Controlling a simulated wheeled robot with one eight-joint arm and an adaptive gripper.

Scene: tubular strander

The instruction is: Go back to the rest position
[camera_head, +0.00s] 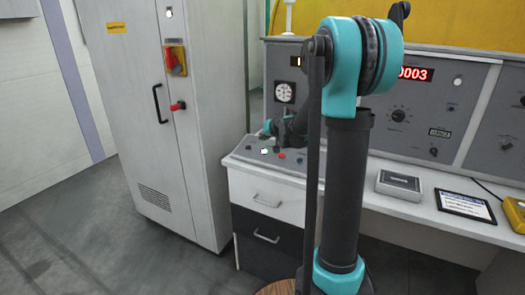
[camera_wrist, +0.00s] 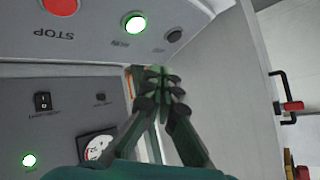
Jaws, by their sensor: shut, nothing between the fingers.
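My gripper (camera_wrist: 161,80) is shut and empty in the wrist view, its dark fingers meeting near the middle. In the head view my gripper (camera_head: 268,128) is small and partly hidden by my own arm, just above the left end of the control desk (camera_head: 240,152). Under it are a lit green button (camera_head: 264,151) and a red button (camera_head: 282,156). The wrist view shows the lit green button (camera_wrist: 134,23), the red STOP button (camera_wrist: 60,5) and a dark button (camera_wrist: 174,36) upside down. The fingertips appear apart from these buttons.
A tall grey cabinet (camera_head: 150,120) with a black handle and red switch stands left of the desk. The upright panel (camera_head: 440,110) behind holds a gauge (camera_head: 284,92) and knobs. A grey box (camera_head: 399,185) and a tablet (camera_head: 465,205) lie on the desk. Floor at left is clear.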

